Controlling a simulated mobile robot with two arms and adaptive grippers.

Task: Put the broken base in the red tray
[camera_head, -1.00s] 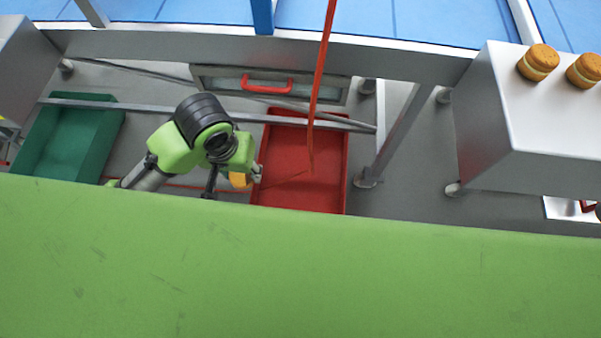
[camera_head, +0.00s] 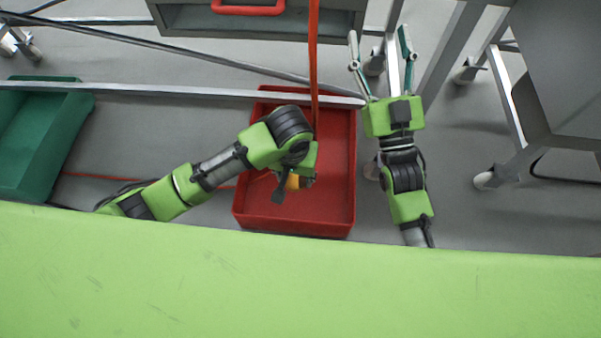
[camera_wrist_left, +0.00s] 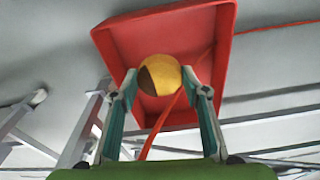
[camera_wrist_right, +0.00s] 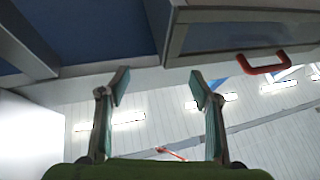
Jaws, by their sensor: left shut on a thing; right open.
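The broken base (camera_wrist_left: 160,75) is a round yellow-orange piece with a dark brown patch on one side. My left gripper (camera_wrist_left: 160,84) is shut on it. In the head view, the base (camera_head: 293,182) shows partly under my left wrist, over the red tray (camera_head: 345,200). In the left wrist view the red tray (camera_wrist_left: 228,30) lies beyond the base. The base looks held above the tray floor; the exact height cannot be told. My right gripper (camera_head: 381,45) is open and empty, to the right of the tray, pointing away from me; its fingers also show in the right wrist view (camera_wrist_right: 158,88).
A green tray (camera_head: 40,140) lies at the left. A metal rail (camera_head: 180,92) runs across behind the trays. A red strap (camera_head: 313,60) hangs down at the red tray. A drawer with a red handle (camera_head: 248,9) is at the back. A wheeled cart (camera_head: 560,70) stands at right.

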